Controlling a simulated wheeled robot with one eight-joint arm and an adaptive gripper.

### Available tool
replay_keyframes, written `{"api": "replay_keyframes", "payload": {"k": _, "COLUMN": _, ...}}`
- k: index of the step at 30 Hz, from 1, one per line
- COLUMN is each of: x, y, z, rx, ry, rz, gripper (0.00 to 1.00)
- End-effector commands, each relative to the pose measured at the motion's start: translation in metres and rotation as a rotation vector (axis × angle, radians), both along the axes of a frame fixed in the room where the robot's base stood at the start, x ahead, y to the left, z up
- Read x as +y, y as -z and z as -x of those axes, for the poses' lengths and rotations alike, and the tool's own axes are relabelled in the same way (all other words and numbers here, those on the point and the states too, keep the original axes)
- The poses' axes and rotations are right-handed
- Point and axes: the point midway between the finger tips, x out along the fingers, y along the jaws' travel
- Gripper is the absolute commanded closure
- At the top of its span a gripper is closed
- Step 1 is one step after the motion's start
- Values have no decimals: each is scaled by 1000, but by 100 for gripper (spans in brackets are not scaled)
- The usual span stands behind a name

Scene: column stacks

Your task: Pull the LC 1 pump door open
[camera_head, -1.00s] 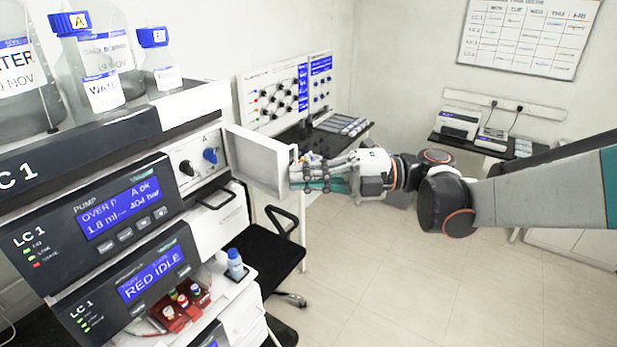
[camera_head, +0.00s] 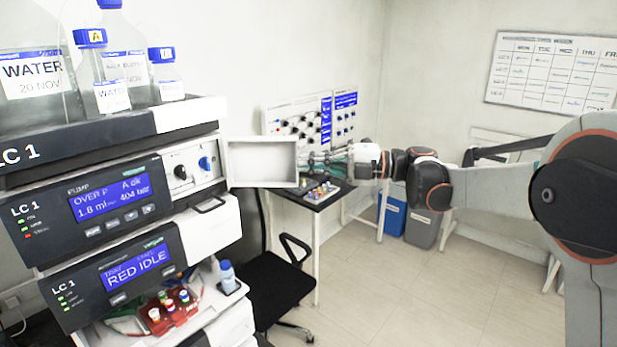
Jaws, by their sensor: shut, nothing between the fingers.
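The LC 1 pump (camera_head: 118,204) is the upper module of the stack at left, with a lit blue display. Its white door (camera_head: 262,163) stands swung open to the right of the module, its recessed face towards me. The bay with a black knob and a blue knob (camera_head: 205,163) is exposed. My gripper (camera_head: 308,162) is at the door's right, outer edge, with its fingers shut and empty. The fingertips are small and partly lost against the door's edge, so I cannot tell whether they touch it.
Bottles (camera_head: 110,88) stand on top of the stack. Below, a red vial rack (camera_head: 166,312) and a small blue-capped bottle (camera_head: 227,276) sit on an open shelf. A black chair (camera_head: 272,292) is under the door. Open floor lies to the right.

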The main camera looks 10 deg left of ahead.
Motion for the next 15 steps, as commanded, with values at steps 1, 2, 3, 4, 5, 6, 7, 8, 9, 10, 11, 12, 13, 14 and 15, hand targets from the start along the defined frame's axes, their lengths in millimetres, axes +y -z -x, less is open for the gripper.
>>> {"api": "replay_keyframes", "payload": {"k": 1, "x": 3, "y": 1, "z": -5, "rx": 0, "ry": -4, "rz": -1, "gripper": 100}}
{"api": "replay_keyframes", "payload": {"k": 2, "x": 3, "y": 1, "z": -8, "rx": 0, "ry": -4, "rz": -1, "gripper": 100}}
{"api": "replay_keyframes", "payload": {"k": 3, "x": 3, "y": 1, "z": -11, "rx": 0, "ry": -4, "rz": -1, "gripper": 100}}
{"api": "replay_keyframes", "payload": {"k": 4, "x": 3, "y": 1, "z": -13, "rx": 0, "ry": -4, "rz": 0, "gripper": 100}}
{"api": "replay_keyframes", "payload": {"k": 5, "x": 4, "y": 1, "z": -15, "rx": 0, "ry": -4, "rz": 0, "gripper": 100}}
{"api": "replay_keyframes", "payload": {"k": 6, "x": 4, "y": 1, "z": -18, "rx": 0, "ry": -5, "rz": 0, "gripper": 100}}
{"api": "replay_keyframes", "payload": {"k": 7, "x": 4, "y": 1, "z": -20, "rx": 0, "ry": -5, "rz": 0, "gripper": 100}}
{"api": "replay_keyframes", "payload": {"k": 8, "x": 4, "y": 1, "z": -21, "rx": 0, "ry": -5, "rz": 0, "gripper": 100}}
{"api": "replay_keyframes", "payload": {"k": 9, "x": 4, "y": 1, "z": -23, "rx": 0, "ry": -5, "rz": 1, "gripper": 100}}
{"api": "replay_keyframes", "payload": {"k": 10, "x": 5, "y": 1, "z": -24, "rx": 0, "ry": -5, "rz": 1, "gripper": 100}}
{"api": "replay_keyframes", "payload": {"k": 11, "x": 5, "y": 1, "z": -25, "rx": 0, "ry": -5, "rz": 1, "gripper": 100}}
{"api": "replay_keyframes", "payload": {"k": 12, "x": 5, "y": 1, "z": -26, "rx": 0, "ry": -5, "rz": 1, "gripper": 100}}
{"api": "replay_keyframes", "payload": {"k": 13, "x": 5, "y": 1, "z": -27, "rx": 0, "ry": -5, "rz": 1, "gripper": 100}}
{"api": "replay_keyframes", "payload": {"k": 14, "x": 5, "y": 1, "z": -27, "rx": 0, "ry": -5, "rz": 1, "gripper": 100}}
{"api": "replay_keyframes", "payload": {"k": 15, "x": 5, "y": 1, "z": -28, "rx": 0, "ry": -5, "rz": 2, "gripper": 100}}
